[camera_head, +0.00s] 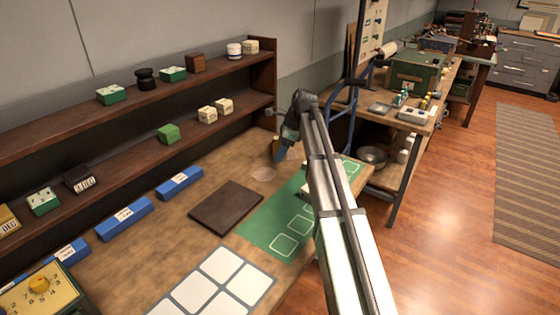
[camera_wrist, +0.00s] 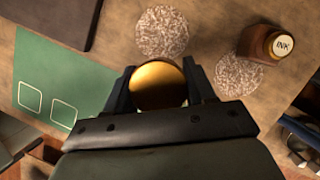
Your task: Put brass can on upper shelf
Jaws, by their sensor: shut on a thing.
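The brass can (camera_wrist: 158,86) shows in the wrist view as a round golden top between the two fingers. My gripper (camera_wrist: 158,80) is shut on it, one finger at each side. In the head view my gripper (camera_head: 281,154) is low over the back of the workbench, near a pale round coaster (camera_head: 263,174). The can cannot be made out clearly there; whether it touches the bench I cannot tell. The upper shelf (camera_head: 150,99) runs along the wall at left, holding green boxes, a black item, a brown box and pale items, with bare gaps between them.
The lower shelf (camera_head: 140,141) holds several small boxes. Blue labelled blocks (camera_head: 180,183) line the bench below it. A dark board (camera_head: 226,207) and green mat (camera_head: 270,228) lie on the bench.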

